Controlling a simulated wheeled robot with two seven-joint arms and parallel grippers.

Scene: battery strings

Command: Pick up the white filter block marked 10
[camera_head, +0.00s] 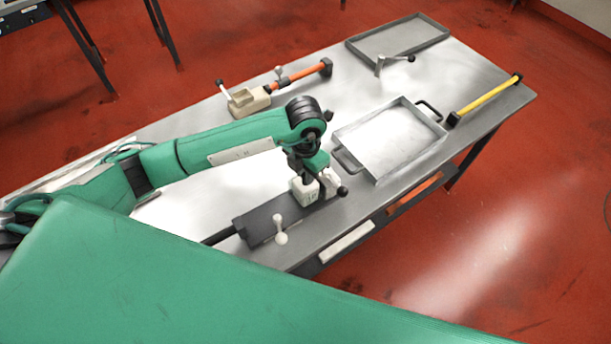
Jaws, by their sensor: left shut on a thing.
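The white filter block (302,191) marked 10 is upright at the right end of a dark grey flat holder (262,222) on the metal table. My left gripper (318,182) comes down on it from above and is shut on it. The fingers and wrist hide part of the block, and I cannot tell whether it still touches the holder. Another white piece (331,177) shows just behind the fingers. My right gripper is not in view.
A shallow metal tray with dark handles (373,177) stands right of the gripper. A beige block (248,101) with an orange bar (300,77), a yellow bar (488,97) and a grey tray (442,38) lie further back.

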